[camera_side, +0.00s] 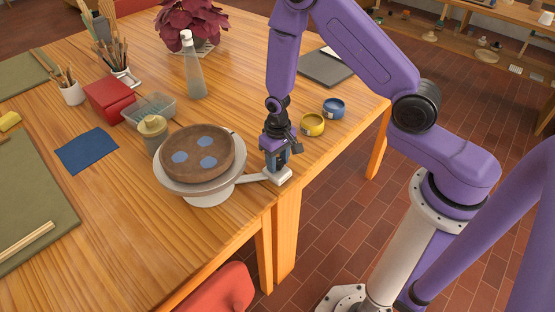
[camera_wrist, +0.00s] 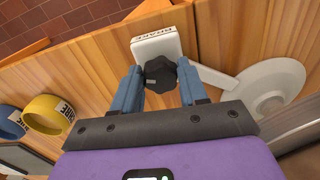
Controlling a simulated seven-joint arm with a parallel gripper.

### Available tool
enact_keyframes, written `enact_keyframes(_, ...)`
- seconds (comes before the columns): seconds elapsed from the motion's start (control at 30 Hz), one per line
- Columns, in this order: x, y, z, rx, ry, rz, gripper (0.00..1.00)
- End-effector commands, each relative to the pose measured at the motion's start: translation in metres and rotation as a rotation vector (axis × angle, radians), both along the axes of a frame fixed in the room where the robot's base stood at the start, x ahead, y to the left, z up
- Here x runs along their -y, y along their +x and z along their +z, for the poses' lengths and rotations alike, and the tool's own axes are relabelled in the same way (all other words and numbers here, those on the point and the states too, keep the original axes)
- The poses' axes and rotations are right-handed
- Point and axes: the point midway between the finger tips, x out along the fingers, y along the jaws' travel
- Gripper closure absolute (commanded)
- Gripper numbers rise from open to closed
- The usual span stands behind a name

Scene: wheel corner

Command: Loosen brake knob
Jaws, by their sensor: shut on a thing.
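The brake knob (camera_wrist: 161,75) is a dark, lobed knob on a small white block marked with the word BRAKE (camera_wrist: 157,45). In the side view the block (camera_side: 280,176) sits near the table corner, joined by a pale arm to the banding wheel (camera_side: 211,198). My gripper (camera_wrist: 160,84) points down over the block, with one blue finger on each side of the knob, shut on it. In the side view my gripper (camera_side: 276,160) hides the knob. A brown round slab (camera_side: 190,141) with blue patches lies on the wheel.
A yellow tape roll (camera_side: 312,125) and a blue one (camera_side: 334,108) lie behind my gripper. A sponge-topped jar (camera_side: 153,130), a red box (camera_side: 109,99) and a spray bottle (camera_side: 192,70) stand beyond the wheel. The table edge is close to the block.

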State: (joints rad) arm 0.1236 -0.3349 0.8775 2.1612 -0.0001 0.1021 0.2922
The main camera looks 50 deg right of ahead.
Motion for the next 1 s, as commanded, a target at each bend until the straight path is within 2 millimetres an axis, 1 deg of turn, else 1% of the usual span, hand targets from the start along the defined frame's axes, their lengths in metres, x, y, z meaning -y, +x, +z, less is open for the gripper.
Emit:
enact_keyframes(0.2,0.0007,-0.0009,-0.0013,-0.002,0.0,0.165,0.88)
enact_keyframes(0.43,0.0013,-0.001,-0.0015,-0.003,0.0,0.281,0.88)
enact_keyframes(0.7,0.0015,-0.0011,-0.0016,-0.004,0.0,0.338,0.88)
enact_keyframes(1.0,0.0016,-0.0013,-0.0016,-0.004,-0.001,0.344,0.88)
